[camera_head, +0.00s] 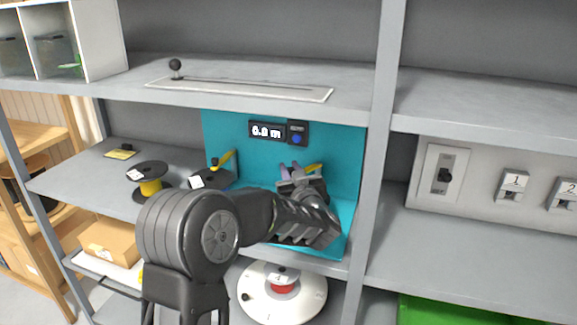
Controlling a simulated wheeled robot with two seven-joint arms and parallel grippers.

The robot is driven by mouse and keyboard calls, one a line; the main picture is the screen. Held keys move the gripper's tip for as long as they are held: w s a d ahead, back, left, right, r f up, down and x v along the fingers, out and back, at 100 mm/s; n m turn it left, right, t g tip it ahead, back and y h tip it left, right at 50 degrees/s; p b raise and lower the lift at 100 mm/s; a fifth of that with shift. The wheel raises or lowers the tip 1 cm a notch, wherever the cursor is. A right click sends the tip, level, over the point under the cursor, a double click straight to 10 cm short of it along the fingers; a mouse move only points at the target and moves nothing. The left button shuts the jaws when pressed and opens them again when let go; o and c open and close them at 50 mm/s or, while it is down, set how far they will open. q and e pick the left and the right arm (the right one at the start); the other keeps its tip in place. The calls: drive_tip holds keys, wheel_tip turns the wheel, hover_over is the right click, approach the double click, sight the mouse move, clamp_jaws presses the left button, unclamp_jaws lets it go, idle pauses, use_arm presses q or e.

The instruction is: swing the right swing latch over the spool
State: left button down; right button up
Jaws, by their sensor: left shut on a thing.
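My left gripper (299,175) is in front of the teal panel (235,135), its arm reaching in from the bottom middle. It is shut at the right swing latch, a yellow lever (313,168) showing just beyond the fingers; the exact grip is partly hidden. Another yellow latch (226,158) with a dark knob stands at the panel's left side. A black spool (212,179) with a white label lies below that latch, partly hidden by my arm. Whatever sits behind my wrist is hidden. My right gripper is not in view.
A display (266,131) with a blue button is on the panel. A black spool with yellow winding (149,178) stands on the shelf to the left. A white round base (258,301) with a red spool is below. A shelf post (376,150) rises close to the panel's right.

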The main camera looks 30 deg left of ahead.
use_arm(q)
drive_tip(key=shift+r, duration=0.15)
drive_tip(key=c, duration=1.3)
unclamp_jaws()
